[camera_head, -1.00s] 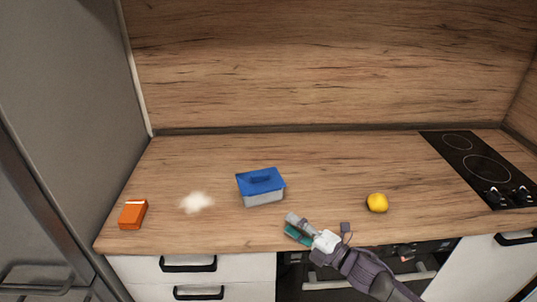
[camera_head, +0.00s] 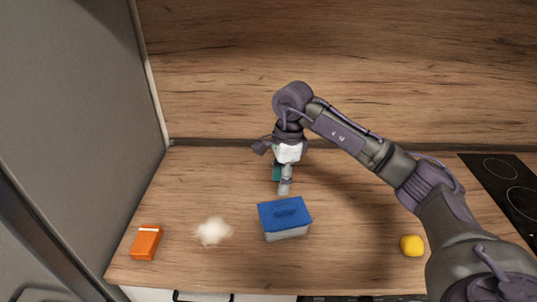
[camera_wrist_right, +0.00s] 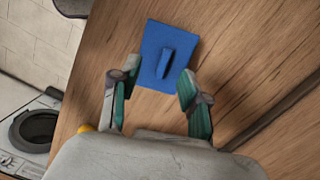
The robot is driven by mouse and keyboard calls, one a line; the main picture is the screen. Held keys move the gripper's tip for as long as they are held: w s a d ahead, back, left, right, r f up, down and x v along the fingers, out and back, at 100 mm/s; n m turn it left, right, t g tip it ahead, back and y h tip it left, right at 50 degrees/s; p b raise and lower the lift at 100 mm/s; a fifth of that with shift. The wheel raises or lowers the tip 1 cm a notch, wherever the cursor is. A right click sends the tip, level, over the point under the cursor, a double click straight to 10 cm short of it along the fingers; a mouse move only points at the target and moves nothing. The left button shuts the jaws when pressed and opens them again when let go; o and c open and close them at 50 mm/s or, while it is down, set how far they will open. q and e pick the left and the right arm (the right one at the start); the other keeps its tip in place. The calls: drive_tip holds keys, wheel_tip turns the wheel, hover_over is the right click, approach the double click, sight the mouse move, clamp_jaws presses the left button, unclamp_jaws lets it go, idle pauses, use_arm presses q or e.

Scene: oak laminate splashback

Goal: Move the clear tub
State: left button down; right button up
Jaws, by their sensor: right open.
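The clear tub (camera_head: 287,235) stands on the wooden counter with a blue lid (camera_head: 284,212) on it. The lid has a raised handle, seen from above in the right wrist view (camera_wrist_right: 166,62). My right gripper (camera_head: 284,190) hangs pointing down, just behind and above the tub in the head view. In the right wrist view its two green-padded fingers (camera_wrist_right: 158,72) are spread apart with the lid beyond them. They look clear of the lid, and nothing is held. My left gripper is not in view.
An orange box (camera_head: 146,243) and a white powdery patch (camera_head: 213,231) lie left of the tub. A yellow fruit (camera_head: 412,245) is to the right, near my forearm. A black hob (camera_head: 510,185) is at far right, and a grey fridge (camera_head: 75,130) bounds the left.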

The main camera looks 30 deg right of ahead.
sight(284, 207)
drive_tip(key=shift+w+d+r+h, duration=0.15)
drive_tip(key=shift+d+r+h, duration=0.2)
drive_tip(key=shift+d+r, duration=0.2)
drive_tip(key=shift+w+d+r+h, duration=0.15)
drive_tip(key=shift+d+r+h, duration=0.2)
drive_tip(key=shift+d+r, duration=0.15)
drive_tip(key=shift+f, duration=0.1)
wheel_tip(284, 207, down, 13)
drive_tip(key=p, duration=0.4)
drive_tip(key=shift+a+p, duration=0.1)
drive_tip(key=shift+p, duration=0.2)
drive_tip(key=shift+f, duration=0.35)
clamp_jaws()
